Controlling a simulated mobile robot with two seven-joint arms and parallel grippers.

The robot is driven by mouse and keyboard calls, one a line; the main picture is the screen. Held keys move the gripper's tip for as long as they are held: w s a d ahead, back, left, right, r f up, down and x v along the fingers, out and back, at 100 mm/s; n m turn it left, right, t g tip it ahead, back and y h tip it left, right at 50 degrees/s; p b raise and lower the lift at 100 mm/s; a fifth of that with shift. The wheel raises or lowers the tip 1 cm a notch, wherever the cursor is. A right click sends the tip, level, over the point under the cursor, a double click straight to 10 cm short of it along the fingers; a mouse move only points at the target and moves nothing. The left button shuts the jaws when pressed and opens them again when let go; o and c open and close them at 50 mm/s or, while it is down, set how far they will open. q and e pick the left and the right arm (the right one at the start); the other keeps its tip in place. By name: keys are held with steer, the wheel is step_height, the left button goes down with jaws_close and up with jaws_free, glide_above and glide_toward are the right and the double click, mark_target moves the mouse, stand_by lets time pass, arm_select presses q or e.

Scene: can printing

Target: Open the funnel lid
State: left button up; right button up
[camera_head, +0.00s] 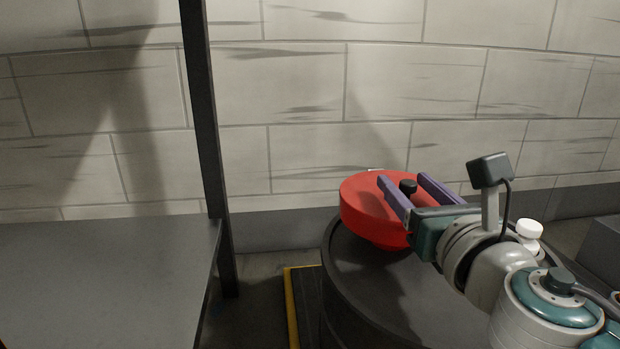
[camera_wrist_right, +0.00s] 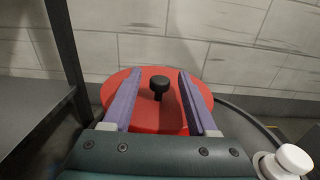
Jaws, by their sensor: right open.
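The red funnel lid (camera_head: 365,207) lies on a red funnel on top of a dark drum (camera_head: 360,275). A black knob (camera_head: 408,186) stands up from the lid. My right gripper (camera_head: 400,182) is open over the lid, with its two purple fingers on either side of the knob and apart from it. The right wrist view shows the knob (camera_wrist_right: 159,86) between the fingers (camera_wrist_right: 153,88), with the red lid (camera_wrist_right: 150,118) below. The lid appears closed. My left gripper is not in view.
A white bottle (camera_head: 529,232) stands on the drum to the right of my right arm; it also shows in the right wrist view (camera_wrist_right: 288,162). A dark table (camera_head: 100,275) and a dark post (camera_head: 207,130) are at the left. A block wall is behind.

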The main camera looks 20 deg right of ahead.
steer(key=shift+w, duration=0.3)
jaws_close()
stand_by(0.3)
stand_by(1.0)
